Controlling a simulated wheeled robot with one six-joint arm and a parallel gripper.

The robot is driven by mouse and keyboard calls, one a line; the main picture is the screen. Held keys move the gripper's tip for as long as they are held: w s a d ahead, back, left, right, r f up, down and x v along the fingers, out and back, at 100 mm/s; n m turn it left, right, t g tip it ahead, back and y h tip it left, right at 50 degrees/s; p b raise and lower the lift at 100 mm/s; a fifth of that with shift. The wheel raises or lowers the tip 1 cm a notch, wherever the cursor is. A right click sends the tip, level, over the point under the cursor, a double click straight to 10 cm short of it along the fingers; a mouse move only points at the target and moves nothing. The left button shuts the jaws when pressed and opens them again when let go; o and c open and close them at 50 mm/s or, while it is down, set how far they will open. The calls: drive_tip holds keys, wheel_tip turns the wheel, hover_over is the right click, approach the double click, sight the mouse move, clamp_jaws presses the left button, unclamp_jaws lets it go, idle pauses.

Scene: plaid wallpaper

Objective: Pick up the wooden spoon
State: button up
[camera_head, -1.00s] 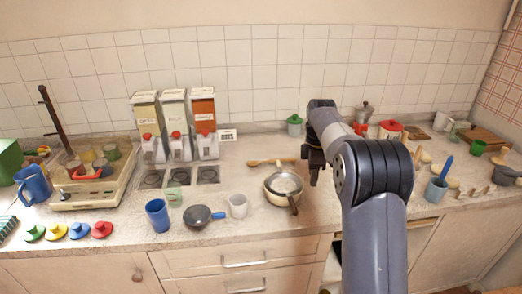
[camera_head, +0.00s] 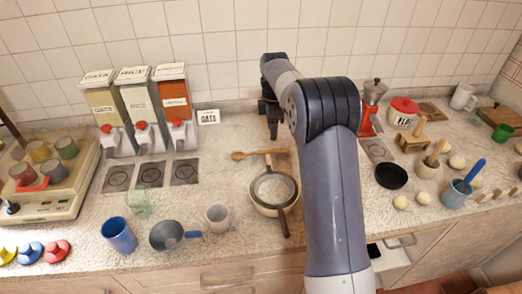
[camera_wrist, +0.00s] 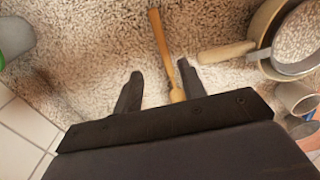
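The wooden spoon (camera_head: 260,153) lies on the speckled counter behind the pan, its bowl end to the left. In the wrist view the spoon (camera_wrist: 161,42) runs from the top edge down into the space between my fingers. My gripper (camera_wrist: 158,83) is open, with the spoon nearer its right finger and a clear gap to the left finger. In the head view my gripper (camera_head: 272,130) points down just behind the spoon. The wrist view does not clearly show how high the fingertips are above the counter.
A cream pan (camera_head: 257,205) with a strainer-like round in it stands close in front of the spoon; its wooden handle (camera_wrist: 226,52) reaches toward my right finger. A white cup (camera_head: 217,217) and blue cup (camera_head: 118,236) stand front left. The tiled wall (camera_head: 226,75) is behind.

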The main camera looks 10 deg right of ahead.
sight(272, 150)
wheel_tip(272, 150, down, 3)
drive_tip(key=shift+r, duration=0.1)
drive_tip(key=f, duration=0.1)
drive_tip(key=f+p, duration=0.1)
drive_tip(key=f, duration=0.3)
drive_tip(key=shift+s+a+p, duration=0.1)
drive_tip(key=shift+s+p, duration=0.15)
drive_tip(key=shift+p, duration=0.05)
clamp_jaws()
